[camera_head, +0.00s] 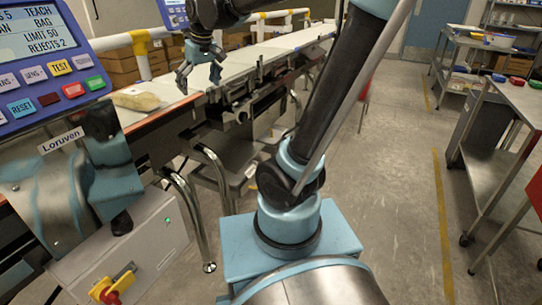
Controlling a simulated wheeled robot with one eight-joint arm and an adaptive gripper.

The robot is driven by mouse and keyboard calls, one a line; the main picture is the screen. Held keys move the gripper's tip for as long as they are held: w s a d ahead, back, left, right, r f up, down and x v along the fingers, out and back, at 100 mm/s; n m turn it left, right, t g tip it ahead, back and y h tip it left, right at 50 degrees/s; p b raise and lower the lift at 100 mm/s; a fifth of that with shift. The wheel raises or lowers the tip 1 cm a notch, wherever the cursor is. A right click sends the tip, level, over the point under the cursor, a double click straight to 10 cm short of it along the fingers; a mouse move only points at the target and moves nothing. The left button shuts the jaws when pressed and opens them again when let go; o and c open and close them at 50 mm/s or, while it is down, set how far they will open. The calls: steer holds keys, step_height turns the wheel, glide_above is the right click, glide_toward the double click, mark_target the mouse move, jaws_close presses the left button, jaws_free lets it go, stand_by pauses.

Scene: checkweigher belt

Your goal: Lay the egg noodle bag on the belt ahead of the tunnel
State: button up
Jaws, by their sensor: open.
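A pale yellow bag (138,100), which looks like the egg noodle bag, lies flat on the white belt (172,92) at the left, just past the metal tunnel housing and the control panel. My gripper (198,84) hangs over the belt to the right of the bag, pointing down, with its fingers spread and nothing between them. It is apart from the bag. The tunnel (62,195) is the blue and grey housing at the lower left; its opening is not clearly visible.
A control panel (45,65) stands over the near belt end. A steel bench (515,105) stands at the right.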

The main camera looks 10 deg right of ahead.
steer(key=s+d+f+m+h, duration=0.2)
steer(key=s+d+f+m, duration=0.4)
steer(key=s+d+f, duration=1.2)
steer(key=shift+s+d+f+g, duration=0.3)
steer(key=shift+s+d+g, duration=0.1)
steer(key=shift+s+d, duration=0.65)
steer(key=shift+o, duration=0.4)
steer(key=shift+s+d+f, duration=0.15)
steer(key=shift+s+f, duration=0.1)
steer(key=shift+f, duration=0.05)
step_height(320, 180, up, 29)
steer(key=n+y, duration=0.3)
steer(key=n, duration=0.7)
glide_above(135, 92)
steer(key=s+d, duration=0.3)
steer(key=d, duration=0.1)
steer(key=shift+t, duration=0.3)
steer(key=x, duration=1.1)
steer(key=shift+w+a+f, duration=0.15)
steer(key=shift+w+a, duration=0.1)
steer(key=shift+a, duration=0.05)
steer(key=shift+s+x, duration=0.2)
steer(key=shift+x, duration=2.5)
steer(key=shift+a+m, duration=0.1)
steer(key=shift+m, duration=0.2)
